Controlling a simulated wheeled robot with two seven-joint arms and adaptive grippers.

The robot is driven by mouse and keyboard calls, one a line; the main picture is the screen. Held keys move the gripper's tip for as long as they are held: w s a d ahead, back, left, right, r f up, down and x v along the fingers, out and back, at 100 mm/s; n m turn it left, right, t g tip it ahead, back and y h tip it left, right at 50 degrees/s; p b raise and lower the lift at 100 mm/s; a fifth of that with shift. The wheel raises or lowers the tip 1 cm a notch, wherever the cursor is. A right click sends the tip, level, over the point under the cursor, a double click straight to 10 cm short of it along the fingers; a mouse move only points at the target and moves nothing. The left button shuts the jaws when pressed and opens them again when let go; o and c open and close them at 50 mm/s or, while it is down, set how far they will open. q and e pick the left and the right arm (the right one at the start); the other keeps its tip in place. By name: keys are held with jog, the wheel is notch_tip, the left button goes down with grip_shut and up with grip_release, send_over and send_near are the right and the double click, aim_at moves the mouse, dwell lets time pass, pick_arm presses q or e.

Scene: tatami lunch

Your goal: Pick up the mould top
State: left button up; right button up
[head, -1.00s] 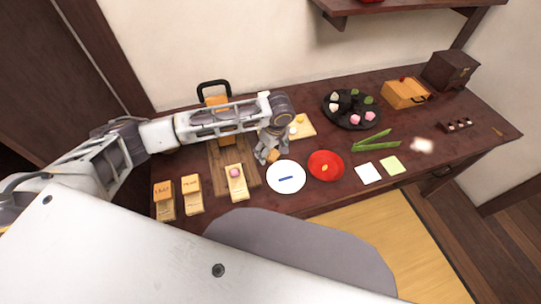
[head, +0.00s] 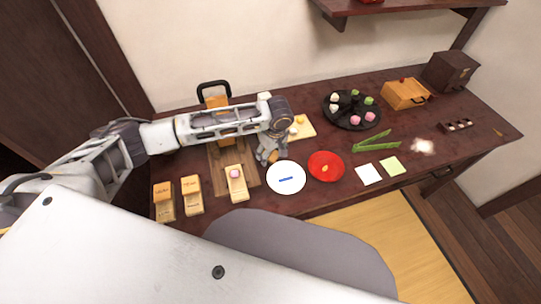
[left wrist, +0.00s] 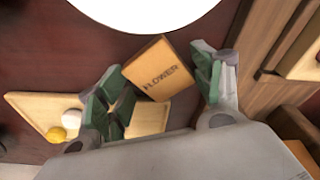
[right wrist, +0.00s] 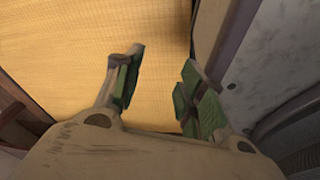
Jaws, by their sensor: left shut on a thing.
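My right gripper (right wrist: 160,88) is open and empty above the yellow mat.
Two other moulds with orange tops (head: 163,189) (head: 191,184) stand at the left. A white plate (head: 285,190) with a blue mark and a red plate (head: 326,175) lie right of the gripper. Beyond are a black tray (head: 353,122), green tongs (head: 375,148) and an orange box (head: 402,94).

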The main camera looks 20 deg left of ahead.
aim_at(271, 155)
pick_arm(q)
jog(key=shift+r, duration=0.1)
pick_arm(e)
jog(key=shift+w+r, duration=0.1)
jog(key=shift+w, duration=0.2)
pick_arm(q)
jog(key=shift+r, duration=0.45)
notch_tip(271, 155, up, 8)
jog(key=shift+f+p, duration=0.15)
jog(key=shift+p, duration=0.5)
jog(key=shift+r, duration=0.65)
pick_arm(e)
jog(key=shift+s+d, duration=0.4)
jog(key=shift+s, duration=0.45)
jog(key=shift+s+d, duration=0.4)
jog(key=shift+s, duration=0.4)
jog(key=shift+w, duration=0.15)
